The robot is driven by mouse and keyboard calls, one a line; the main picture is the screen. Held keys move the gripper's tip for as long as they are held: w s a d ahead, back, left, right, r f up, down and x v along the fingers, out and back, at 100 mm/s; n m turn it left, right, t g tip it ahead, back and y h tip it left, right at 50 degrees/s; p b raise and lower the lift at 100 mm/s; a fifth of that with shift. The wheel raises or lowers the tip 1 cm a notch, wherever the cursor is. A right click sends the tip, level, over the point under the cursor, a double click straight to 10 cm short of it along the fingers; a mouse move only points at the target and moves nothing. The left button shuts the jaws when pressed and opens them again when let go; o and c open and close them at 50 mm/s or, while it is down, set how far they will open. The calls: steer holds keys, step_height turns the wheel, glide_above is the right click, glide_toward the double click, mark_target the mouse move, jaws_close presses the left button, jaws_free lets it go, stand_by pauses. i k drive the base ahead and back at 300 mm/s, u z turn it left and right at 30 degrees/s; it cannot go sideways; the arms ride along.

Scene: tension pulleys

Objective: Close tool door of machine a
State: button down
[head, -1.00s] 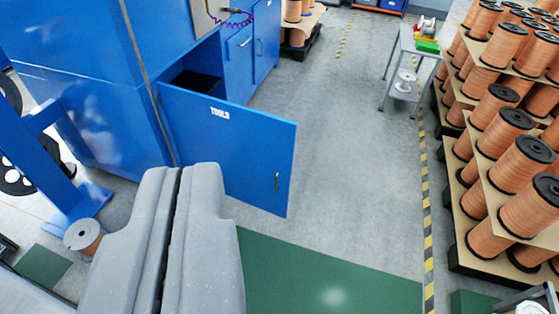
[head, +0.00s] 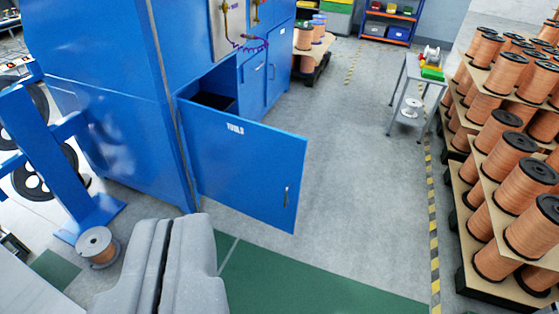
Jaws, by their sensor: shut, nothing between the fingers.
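The blue tool door (head: 245,165), lettered "TOOLS", stands open and sticks out into the aisle from the blue machine (head: 105,100). Behind the door's top edge, a dark tool compartment (head: 214,101) shows partly; the door hides the rest. My grey gripper (head: 165,225) is at the bottom left of centre, in front of the door's hinge side in the picture. Its two thick fingers are together with only a thin dark seam, and nothing is held. I see no contact with the door.
A copper spool (head: 97,246) stands on the floor at the left. Stacked copper spools (head: 510,185) line the right side behind a striped floor line (head: 434,240). A small grey table (head: 416,75) stands farther back. The grey aisle floor (head: 350,150) is clear.

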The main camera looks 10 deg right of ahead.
mark_target(254, 169)
steer(key=z, duration=0.05)
steer(key=i, duration=1)
steer(key=z, duration=0.65)
steer(key=i, duration=0.35)
steer(key=z, duration=0.3)
